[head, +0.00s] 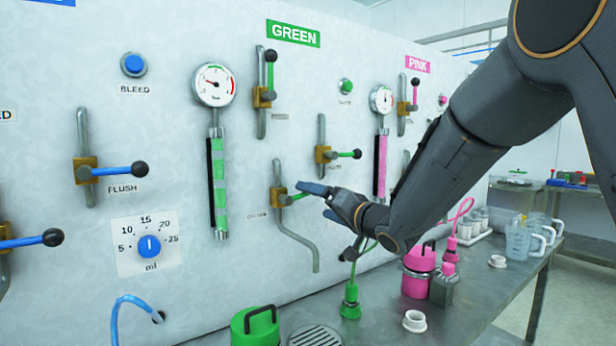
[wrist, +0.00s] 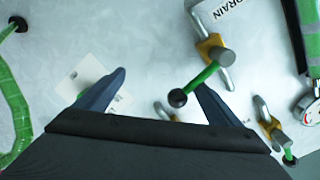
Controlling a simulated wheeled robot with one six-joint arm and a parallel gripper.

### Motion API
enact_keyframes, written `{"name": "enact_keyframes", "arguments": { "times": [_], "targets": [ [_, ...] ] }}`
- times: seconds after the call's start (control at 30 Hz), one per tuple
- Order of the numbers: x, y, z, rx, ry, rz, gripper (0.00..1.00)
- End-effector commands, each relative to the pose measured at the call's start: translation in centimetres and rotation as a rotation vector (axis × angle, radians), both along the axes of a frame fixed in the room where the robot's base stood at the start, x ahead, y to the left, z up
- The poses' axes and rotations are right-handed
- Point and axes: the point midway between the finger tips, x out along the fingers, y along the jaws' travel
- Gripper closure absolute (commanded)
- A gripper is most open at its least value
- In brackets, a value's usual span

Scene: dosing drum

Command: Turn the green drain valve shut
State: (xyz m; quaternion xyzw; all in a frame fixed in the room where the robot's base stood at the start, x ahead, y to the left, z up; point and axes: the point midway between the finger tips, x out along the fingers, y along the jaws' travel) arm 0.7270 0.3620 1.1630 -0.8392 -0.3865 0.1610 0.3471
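The green drain valve (head: 279,193) has a brass body on a grey pipe on the panel, and it also shows in the wrist view (wrist: 211,47). Its green lever (wrist: 202,79) stands out across the pipe, pointing right in the head view, and ends in a black ball (wrist: 177,97). My gripper (head: 314,189) is at the lever's end, and its fingers hide the ball in the head view. In the wrist view my gripper (wrist: 160,80) is open. The ball lies between the two fingers, nearer the right one, with a clear gap on the left.
Another green-levered valve (head: 324,154) sits just above, and a third (head: 265,95) higher up. A pressure gauge (head: 214,85) and a striped green tube (head: 217,185) are to the left. A green canister (head: 255,328) and pink canister (head: 418,272) stand on the metal bench below.

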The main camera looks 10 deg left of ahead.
Motion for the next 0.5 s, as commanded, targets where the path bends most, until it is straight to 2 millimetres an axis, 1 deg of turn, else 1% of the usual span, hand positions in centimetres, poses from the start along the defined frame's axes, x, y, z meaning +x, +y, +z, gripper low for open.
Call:
{"name": "enact_keyframes", "arguments": {
  "times": [0.27, 0.5],
  "targets": [
    [0.01, 0.0, -0.04, 0.0, 0.0, 0.0, 0.12],
    [0.16, -0.15, -0.8, 0.001, 0.001, 0.0, 0.12]
  ]
}}
